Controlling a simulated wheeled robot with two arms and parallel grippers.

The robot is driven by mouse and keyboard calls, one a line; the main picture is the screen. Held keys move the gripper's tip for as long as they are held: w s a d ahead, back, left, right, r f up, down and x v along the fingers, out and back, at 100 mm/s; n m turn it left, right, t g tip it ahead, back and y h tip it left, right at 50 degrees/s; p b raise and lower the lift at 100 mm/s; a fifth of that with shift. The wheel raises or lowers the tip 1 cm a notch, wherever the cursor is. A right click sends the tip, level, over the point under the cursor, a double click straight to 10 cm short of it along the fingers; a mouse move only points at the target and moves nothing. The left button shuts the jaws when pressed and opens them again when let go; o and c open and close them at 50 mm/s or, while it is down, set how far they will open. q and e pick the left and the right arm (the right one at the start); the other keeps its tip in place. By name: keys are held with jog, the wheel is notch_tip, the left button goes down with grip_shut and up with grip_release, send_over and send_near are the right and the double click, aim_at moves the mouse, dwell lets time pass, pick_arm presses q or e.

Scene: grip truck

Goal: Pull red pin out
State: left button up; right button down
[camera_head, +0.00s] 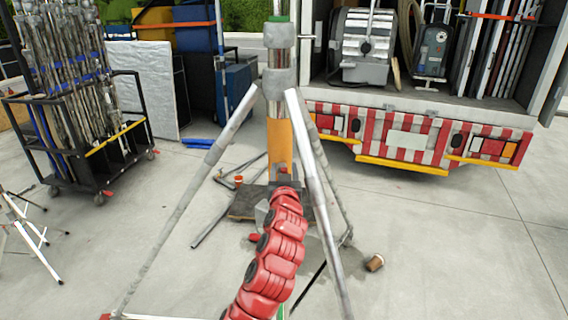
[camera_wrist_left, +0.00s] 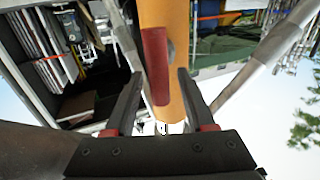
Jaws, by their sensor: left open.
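The red pin (camera_wrist_left: 156,62) shows in the left wrist view as a red bar against the orange post (camera_wrist_left: 178,30). My left gripper (camera_wrist_left: 160,75) is open, with one black finger on each side of the red pin in that view. I cannot tell whether the fingertips touch it. In the head view the orange post (camera_head: 279,140) stands in the middle of a metal tripod stand. My red left arm reaches up to its lower part and hides most of the gripper. A small red spot there may be the pin. My right gripper is not in view.
Tripod legs (camera_head: 318,190) slant down on both sides of my left arm. A truck (camera_head: 420,125) with equipment stands at the back right. A black cart (camera_head: 75,150) of stands is at the left. A brown cup (camera_head: 375,263) lies on the floor to the right.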

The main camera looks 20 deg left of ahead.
pick_arm(q)
jog(key=shift+x, duration=0.85)
grip_shut()
dwell(0.9)
